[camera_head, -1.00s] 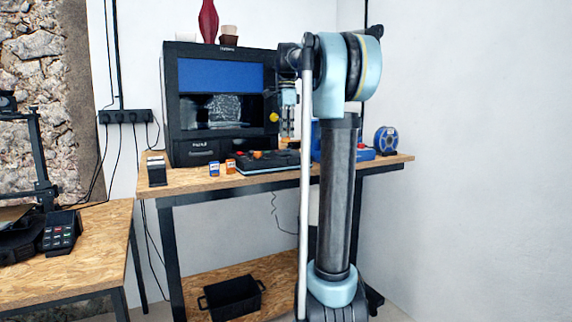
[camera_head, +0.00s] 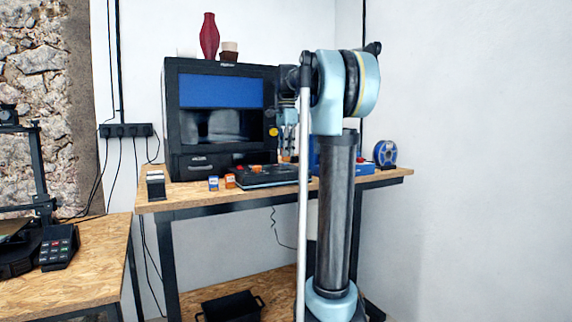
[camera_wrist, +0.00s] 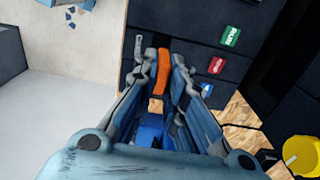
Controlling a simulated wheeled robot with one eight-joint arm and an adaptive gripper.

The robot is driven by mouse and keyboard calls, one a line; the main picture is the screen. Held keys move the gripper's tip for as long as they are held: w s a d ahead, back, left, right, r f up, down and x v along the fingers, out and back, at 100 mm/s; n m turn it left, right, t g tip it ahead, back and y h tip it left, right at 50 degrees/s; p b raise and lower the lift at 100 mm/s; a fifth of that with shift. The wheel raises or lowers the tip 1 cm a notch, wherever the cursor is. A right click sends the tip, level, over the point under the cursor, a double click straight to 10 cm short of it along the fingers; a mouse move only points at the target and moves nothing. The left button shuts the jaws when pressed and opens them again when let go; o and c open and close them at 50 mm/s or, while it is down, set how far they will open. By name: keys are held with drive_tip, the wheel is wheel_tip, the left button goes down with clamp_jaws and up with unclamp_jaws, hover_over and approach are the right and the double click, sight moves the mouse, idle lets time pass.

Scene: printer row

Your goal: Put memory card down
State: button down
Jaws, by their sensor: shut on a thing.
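My gripper (camera_wrist: 160,72) is shut on a small orange piece, taken to be the memory card (camera_wrist: 161,73), in the wrist view. The card is upright between the fingertips, in front of a dark surface; whether it touches that surface cannot be told. In the head view my gripper (camera_head: 289,135) hangs at the right side of the black printer, above the back of the workbench (camera_head: 160,197).
A black printer (camera_head: 219,162) stands on the bench. A low black device (camera_head: 270,177), a small blue box (camera_head: 213,184) and an orange box (camera_head: 230,181) lie before it. A blue spool (camera_head: 385,154) stands right. Green (camera_wrist: 230,36) and red (camera_wrist: 216,65) labels mark dark blocks.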

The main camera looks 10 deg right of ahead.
sight(287, 159)
drive_tip(key=shift+f, duration=2.1)
drive_tip(key=shift+f, duration=0.6)
drive_tip(key=c, duration=1.7)
unclamp_jaws()
drive_tip(key=shift+o, duration=0.2)
wheel_tip(287, 159, up, 13)
drive_tip(key=shift+r, duration=0.15)
